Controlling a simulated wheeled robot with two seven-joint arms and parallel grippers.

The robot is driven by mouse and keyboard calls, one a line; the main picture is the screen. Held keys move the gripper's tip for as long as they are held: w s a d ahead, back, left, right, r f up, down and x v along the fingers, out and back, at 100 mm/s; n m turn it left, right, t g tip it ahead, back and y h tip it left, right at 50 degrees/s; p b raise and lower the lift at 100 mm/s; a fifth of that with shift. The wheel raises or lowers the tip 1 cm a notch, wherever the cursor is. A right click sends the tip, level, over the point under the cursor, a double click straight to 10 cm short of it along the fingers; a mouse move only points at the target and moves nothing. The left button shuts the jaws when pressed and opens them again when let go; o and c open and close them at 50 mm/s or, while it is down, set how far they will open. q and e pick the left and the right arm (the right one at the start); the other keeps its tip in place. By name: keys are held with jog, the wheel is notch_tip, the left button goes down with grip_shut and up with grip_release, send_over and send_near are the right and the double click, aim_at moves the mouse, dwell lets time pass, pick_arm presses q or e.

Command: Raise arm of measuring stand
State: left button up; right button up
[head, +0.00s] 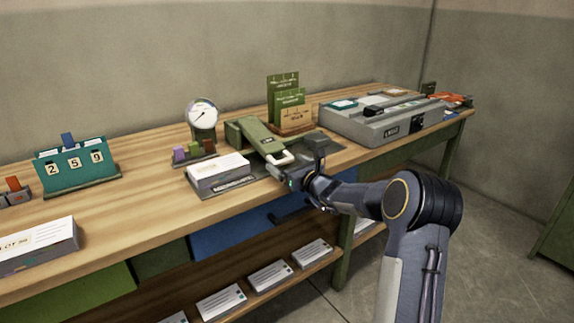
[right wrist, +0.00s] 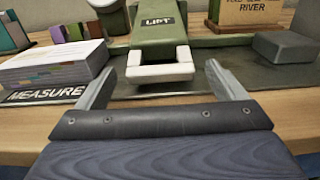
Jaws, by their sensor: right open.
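The measuring stand has a green arm (head: 258,138) with a white U-shaped handle at its front end. The arm lies lowered and slopes toward me. In the right wrist view the arm (right wrist: 158,38) bears the word LIFT, and the white handle (right wrist: 160,73) is straight ahead. My right gripper (head: 287,177) is at the table's front edge, just in front of the handle. Its two fingers (right wrist: 160,82) are spread, one to each side of the handle, with nothing gripped. I cannot tell whether they touch it. My left gripper is not in view.
A paper stack (head: 218,170) stands left of the arm near a MEASURE label (right wrist: 45,96). A dial gauge (head: 202,114) is behind it. Green cards (head: 288,100) and a grey case (head: 375,122) stand to the right. A teal number display (head: 76,163) is far left.

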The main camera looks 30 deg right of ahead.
jog(key=shift+w, duration=0.15)
jog(key=c, duration=1.3)
jog(key=shift+r, duration=0.1)
jog(key=shift+c, duration=0.4)
